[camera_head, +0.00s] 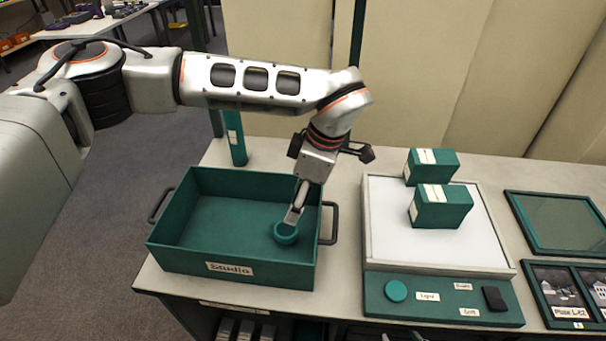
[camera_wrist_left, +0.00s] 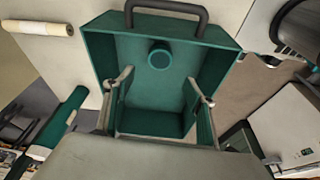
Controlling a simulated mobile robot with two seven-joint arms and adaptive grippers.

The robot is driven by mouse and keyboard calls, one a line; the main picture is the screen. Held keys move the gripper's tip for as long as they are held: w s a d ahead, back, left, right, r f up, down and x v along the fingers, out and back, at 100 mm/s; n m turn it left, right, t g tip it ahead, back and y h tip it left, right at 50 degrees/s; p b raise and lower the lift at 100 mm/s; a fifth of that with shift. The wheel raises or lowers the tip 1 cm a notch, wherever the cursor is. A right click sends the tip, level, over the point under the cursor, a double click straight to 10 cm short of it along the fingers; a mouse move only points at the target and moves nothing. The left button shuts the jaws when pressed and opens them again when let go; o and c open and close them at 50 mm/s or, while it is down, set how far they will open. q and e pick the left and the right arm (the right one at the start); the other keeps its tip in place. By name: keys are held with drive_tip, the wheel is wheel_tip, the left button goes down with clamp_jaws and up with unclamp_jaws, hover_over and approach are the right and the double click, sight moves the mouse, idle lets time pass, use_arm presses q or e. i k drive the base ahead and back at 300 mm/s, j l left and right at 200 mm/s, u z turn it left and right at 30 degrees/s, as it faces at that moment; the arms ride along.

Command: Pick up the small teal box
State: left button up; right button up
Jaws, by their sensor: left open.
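Two small teal boxes with pale labels sit at the white-topped platform: a rear one (camera_head: 436,166) and a front one (camera_head: 446,210). I cannot tell which is the named one. A small round teal piece (camera_head: 287,236) lies inside the teal crate (camera_head: 232,268) labelled "Studio". My left gripper (camera_head: 294,216) points down into the crate, its fingertip overlapping the round piece's upper edge in the head view. The left wrist view shows its two fingers (camera_wrist_left: 160,92) spread and empty, with the round piece (camera_wrist_left: 159,56) beyond them, near the handle end. My right gripper is not in view.
The platform (camera_head: 375,215) has a teal front panel with a round knob (camera_head: 396,291). Teal frames (camera_head: 560,222) lie at the right. A teal tube (camera_head: 236,138) stands behind the crate, whose right handle (camera_head: 329,223) sticks out towards the platform.

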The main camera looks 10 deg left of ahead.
sight(433, 206)
drive_tip(key=k, duration=1)
